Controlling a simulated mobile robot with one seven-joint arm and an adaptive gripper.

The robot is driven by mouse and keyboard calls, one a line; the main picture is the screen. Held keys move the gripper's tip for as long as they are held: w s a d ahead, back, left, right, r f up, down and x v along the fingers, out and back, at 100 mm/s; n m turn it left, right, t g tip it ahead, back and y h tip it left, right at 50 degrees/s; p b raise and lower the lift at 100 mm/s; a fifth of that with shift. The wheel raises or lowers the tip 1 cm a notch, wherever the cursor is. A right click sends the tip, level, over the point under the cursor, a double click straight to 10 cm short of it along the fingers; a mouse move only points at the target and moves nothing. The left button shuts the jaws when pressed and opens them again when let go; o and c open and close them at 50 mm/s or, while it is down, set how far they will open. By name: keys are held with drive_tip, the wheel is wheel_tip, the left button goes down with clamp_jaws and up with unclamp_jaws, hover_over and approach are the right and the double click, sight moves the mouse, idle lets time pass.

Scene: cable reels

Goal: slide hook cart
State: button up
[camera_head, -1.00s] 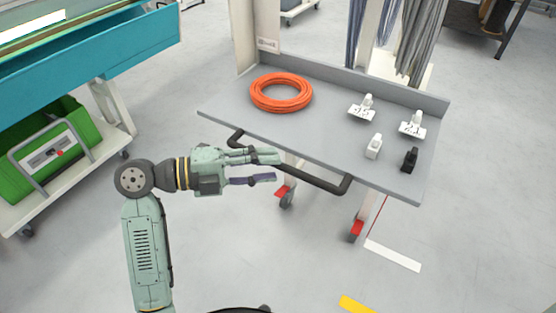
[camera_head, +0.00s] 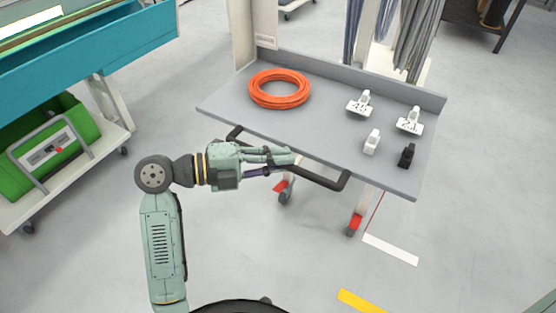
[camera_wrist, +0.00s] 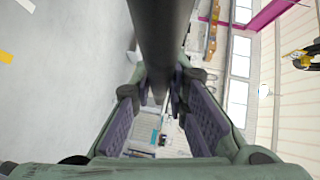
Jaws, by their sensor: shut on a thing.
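The hook cart is a grey-topped cart (camera_head: 330,135) on wheels in the head view, with a black bar handle (camera_head: 325,180) along its near edge. My gripper (camera_head: 290,164) reaches in from the left at the handle and is shut on it. In the wrist view, the dark handle bar (camera_wrist: 162,35) runs between the two fingers (camera_wrist: 165,95). The fingers hide part of the bar in the head view. An orange cable coil (camera_head: 279,88) lies on the cart top, at the far left.
White tags (camera_head: 360,103) and small white (camera_head: 372,141) and black (camera_head: 407,155) pieces stand on the cart's right side. A teal-sided bench (camera_head: 100,60) and a green box (camera_head: 50,150) on a low shelf are at left. Floor in front of the cart is open.

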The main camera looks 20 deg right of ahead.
clamp_jaws()
idle(0.3)
